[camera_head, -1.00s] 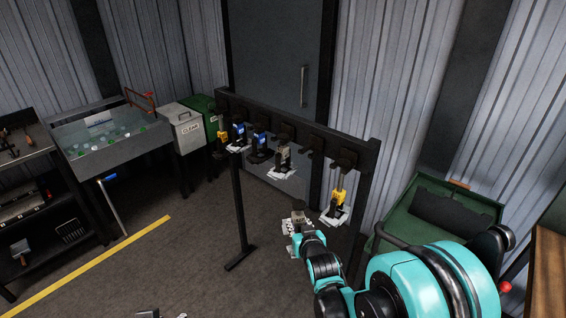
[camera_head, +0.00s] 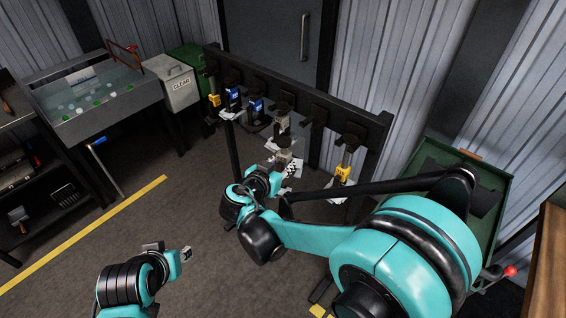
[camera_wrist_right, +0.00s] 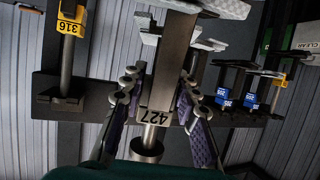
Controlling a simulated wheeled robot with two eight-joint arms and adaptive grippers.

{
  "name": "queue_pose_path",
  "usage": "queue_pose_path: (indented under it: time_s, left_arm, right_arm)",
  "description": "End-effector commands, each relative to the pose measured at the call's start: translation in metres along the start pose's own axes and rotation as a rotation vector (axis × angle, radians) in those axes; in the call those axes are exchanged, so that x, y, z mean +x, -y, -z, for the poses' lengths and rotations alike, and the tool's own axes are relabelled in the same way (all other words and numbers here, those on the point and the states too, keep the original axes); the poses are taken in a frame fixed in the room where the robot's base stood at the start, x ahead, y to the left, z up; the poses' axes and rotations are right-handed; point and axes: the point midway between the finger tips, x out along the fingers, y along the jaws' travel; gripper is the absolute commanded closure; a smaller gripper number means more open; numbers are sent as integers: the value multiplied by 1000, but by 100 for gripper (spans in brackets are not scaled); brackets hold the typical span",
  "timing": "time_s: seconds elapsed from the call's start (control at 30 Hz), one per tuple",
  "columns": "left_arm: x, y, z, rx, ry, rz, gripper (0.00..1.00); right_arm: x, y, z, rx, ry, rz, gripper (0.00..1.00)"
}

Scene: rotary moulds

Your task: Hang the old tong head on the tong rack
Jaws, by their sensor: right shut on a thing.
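My right gripper (camera_head: 283,166) is shut on a tong head with a pale tag reading 427 (camera_wrist_right: 154,117). The wrist view shows its fingers (camera_wrist_right: 157,95) on both sides of the grey shank. In the head view the held head (camera_head: 290,160) is at the front of the dark tong rack (camera_head: 350,115), just below a hanging grey-tagged head (camera_head: 283,125). I cannot tell whether it touches the rack. An empty-looking hook (camera_head: 318,112) is to the right of that grey-tagged head. My left gripper (camera_head: 169,252) is low at the lower left, apparently open and empty.
Two blue-tagged heads (camera_head: 255,105) and a yellow-tagged head (camera_head: 213,98) hang left on the rack. A yellow-tagged head marked 316 (camera_wrist_right: 70,25) hangs right in the head view (camera_head: 343,172). A water tank (camera_head: 95,110) and green bin (camera_head: 490,210) flank the rack. Central floor is clear.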

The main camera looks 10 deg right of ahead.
Motion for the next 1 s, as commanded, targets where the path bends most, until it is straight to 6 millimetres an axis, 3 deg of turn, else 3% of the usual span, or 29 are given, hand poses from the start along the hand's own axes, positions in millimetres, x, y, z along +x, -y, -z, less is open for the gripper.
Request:
queue_pose_path:
  time_s: [1.0]
  left_arm:
    - [-1,0,0,0,0,0,67]
  right_arm:
    - [53,-15,20,-1,0,1,100]
